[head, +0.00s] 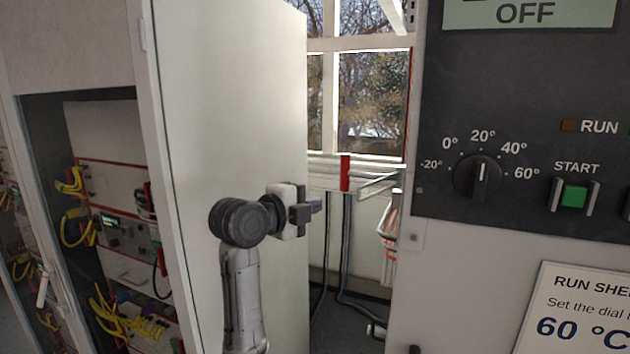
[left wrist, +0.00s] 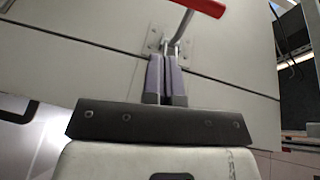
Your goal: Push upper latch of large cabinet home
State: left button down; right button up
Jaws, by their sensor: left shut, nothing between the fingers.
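My left gripper (head: 318,206) is near the middle of the head view, its fingers pointing right. In the left wrist view its two purple-grey fingers (left wrist: 166,78) are pressed together with nothing between them. Just beyond the fingertips is a latch with a metal lever (left wrist: 181,30), a small mounting plate and a red grip (left wrist: 205,6), fixed to a pale panel. The fingertips overlap the latch's base in the picture; I cannot tell whether they touch. In the head view a red upright grip (head: 345,172) stands right of and above the fingers. The right gripper is not seen.
A tall white door (head: 235,120) stands behind and left of my left arm. An open rack with yellow cables (head: 105,300) is at the left. A dark control panel (head: 540,110) with a dial and green button fills the right. A gap before the window lies between.

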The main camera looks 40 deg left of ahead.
pick_arm(q)
notch_tip(320, 180, up, 5)
jog(key=s+a+m+t, duration=0.1)
jog(key=s+a, duration=0.2)
jog(key=p, duration=0.5)
send_near(343, 163)
jog(key=w, duration=0.6)
jog(key=shift+r, duration=0.1)
jog(key=shift+w+p, duration=0.4)
jog(key=shift+w, duration=0.35)
